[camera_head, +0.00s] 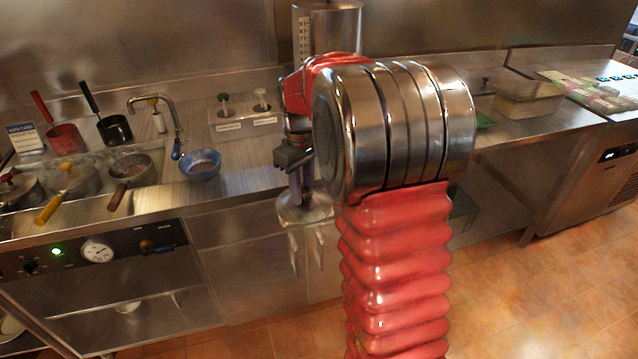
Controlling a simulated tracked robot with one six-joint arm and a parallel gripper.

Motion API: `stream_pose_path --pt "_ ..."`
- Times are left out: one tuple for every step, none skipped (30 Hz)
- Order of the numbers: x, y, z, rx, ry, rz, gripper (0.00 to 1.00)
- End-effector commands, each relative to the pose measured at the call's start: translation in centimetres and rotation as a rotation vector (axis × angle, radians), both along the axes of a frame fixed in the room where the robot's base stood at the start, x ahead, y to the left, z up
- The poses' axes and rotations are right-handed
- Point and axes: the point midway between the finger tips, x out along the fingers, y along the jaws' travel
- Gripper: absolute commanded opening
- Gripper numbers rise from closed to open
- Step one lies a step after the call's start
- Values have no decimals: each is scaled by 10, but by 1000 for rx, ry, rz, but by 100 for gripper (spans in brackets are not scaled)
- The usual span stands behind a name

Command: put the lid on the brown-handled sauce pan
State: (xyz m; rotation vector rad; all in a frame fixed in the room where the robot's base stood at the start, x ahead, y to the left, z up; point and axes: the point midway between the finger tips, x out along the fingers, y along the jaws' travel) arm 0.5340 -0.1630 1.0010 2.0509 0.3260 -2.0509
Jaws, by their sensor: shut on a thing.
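The brown-handled sauce pan (143,176) stands on the steel counter at the left, its handle pointing to the front left. Its top is uncovered and its inside shows. My gripper (301,192) points down, to the right of the pan near the counter's front edge. It is shut on the lid (306,214), a round metal lid held roughly level. The lid's knob is mostly hidden between the fingers. The lid is well apart from the pan, with the blue bowl between them in the picture.
The blue bowl (200,165) sits on the counter right of the pan, by a faucet (170,112). A yellow-handled pan (76,179) with a lid stands left of it. Red-handled (64,137) and black-handled (114,129) pans stand behind. My arm hides the middle counter.

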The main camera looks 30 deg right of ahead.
Motion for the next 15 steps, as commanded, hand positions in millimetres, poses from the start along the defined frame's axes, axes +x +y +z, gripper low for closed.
stream_pose_path --pt "4 9 -6 0 2 -40 0" --pt "7 14 -10 1 3 -70 0" --pt "10 22 -14 1 3 -108 0" --pt "13 28 -18 0 3 -136 0" --pt "15 34 -22 0 2 -164 0" --pt "19 44 -28 1 4 -199 0" --pt "21 52 -32 1 4 -224 0" --pt "24 61 -37 0 3 -247 0" --pt "27 74 -43 1 4 -276 0" --pt "29 85 -49 1 4 -296 0" --pt "31 96 -55 0 4 -310 0" --pt "33 110 -61 0 4 -322 0" --pt "33 119 -65 0 3 -328 0" --pt "34 128 -69 0 3 -330 0" --pt "34 138 -74 0 3 -328 0"
